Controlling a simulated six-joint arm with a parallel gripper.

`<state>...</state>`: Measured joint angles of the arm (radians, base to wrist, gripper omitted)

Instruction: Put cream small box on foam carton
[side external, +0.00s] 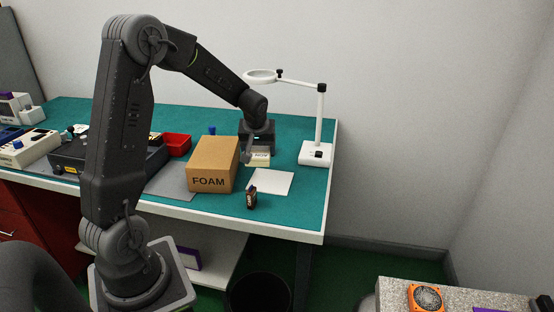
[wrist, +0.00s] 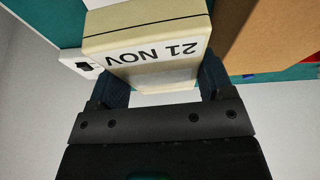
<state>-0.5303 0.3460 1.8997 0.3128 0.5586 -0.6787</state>
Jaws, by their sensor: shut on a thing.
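The cream small box (wrist: 143,27) carries a white label reading "21 NOV" and fills the top middle of the wrist view. My gripper (wrist: 165,88) is shut on it, one finger at each side. The foam carton (side external: 208,181) is a closed brown cardboard box marked "FOAM", standing upright on the teal bench mat. Its brown side (wrist: 265,37) is close to the right in the wrist view.
A white magnifier lamp (side external: 317,153) stands right of my gripper. A white sheet (side external: 271,182) and a small dark item (side external: 252,197) lie in front. A red bin (side external: 177,145) and dark equipment (side external: 85,155) are to the left. The carton's top is clear.

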